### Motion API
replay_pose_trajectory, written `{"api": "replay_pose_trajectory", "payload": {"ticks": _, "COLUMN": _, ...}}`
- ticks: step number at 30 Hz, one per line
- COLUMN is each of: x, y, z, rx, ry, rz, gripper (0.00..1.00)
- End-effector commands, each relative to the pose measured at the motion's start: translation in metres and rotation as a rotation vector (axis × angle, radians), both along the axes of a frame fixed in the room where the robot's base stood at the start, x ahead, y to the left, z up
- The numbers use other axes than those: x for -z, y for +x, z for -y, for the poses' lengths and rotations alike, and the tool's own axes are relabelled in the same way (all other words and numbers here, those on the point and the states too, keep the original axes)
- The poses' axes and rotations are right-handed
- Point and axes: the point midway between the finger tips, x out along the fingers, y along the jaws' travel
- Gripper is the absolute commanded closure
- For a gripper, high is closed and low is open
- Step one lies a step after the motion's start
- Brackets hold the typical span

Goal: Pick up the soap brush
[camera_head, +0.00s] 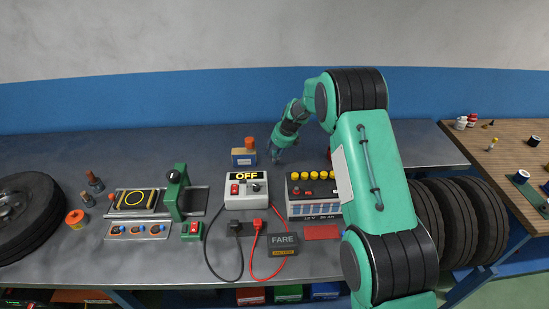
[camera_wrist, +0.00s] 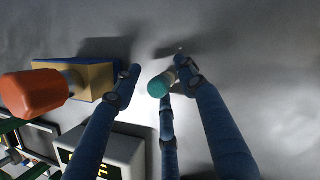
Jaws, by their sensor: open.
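A small upright thing with a round teal end and a pale body, which looks like the soap brush (camera_wrist: 159,86), shows between my fingers in the wrist view. My gripper (camera_wrist: 157,66) is open, with blue fingers on the left and right of it and another below it. I cannot tell whether any finger touches it. In the head view my gripper (camera_head: 279,156) points down at the back of the bench, right of a yellow-and-blue box (camera_head: 243,158). The brush cannot be made out there.
An orange-capped thing (camera_wrist: 33,93) stands by the box, close left of my fingers. The OFF switch box (camera_head: 246,203) and a battery (camera_head: 302,211) with yellow caps stand nearer the front. Cables and a FARE box (camera_head: 283,243) lie in front. The bench behind my gripper is bare.

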Motion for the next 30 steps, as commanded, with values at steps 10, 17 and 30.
{"api": "replay_pose_trajectory", "payload": {"ticks": 10, "x": 0.0001, "y": -0.0002, "z": 0.0000, "rx": 0.000, "ry": 0.000, "rz": 0.000, "gripper": 0.61}}
{"api": "replay_pose_trajectory", "payload": {"ticks": 17, "x": 0.0002, "y": -0.0002, "z": 0.0000, "rx": 0.000, "ry": 0.000, "rz": 0.000, "gripper": 0.96}}
{"api": "replay_pose_trajectory", "payload": {"ticks": 30, "x": -0.0081, "y": 0.0002, "z": 0.0000, "rx": -0.001, "ry": 0.000, "rz": 0.001, "gripper": 0.96}}
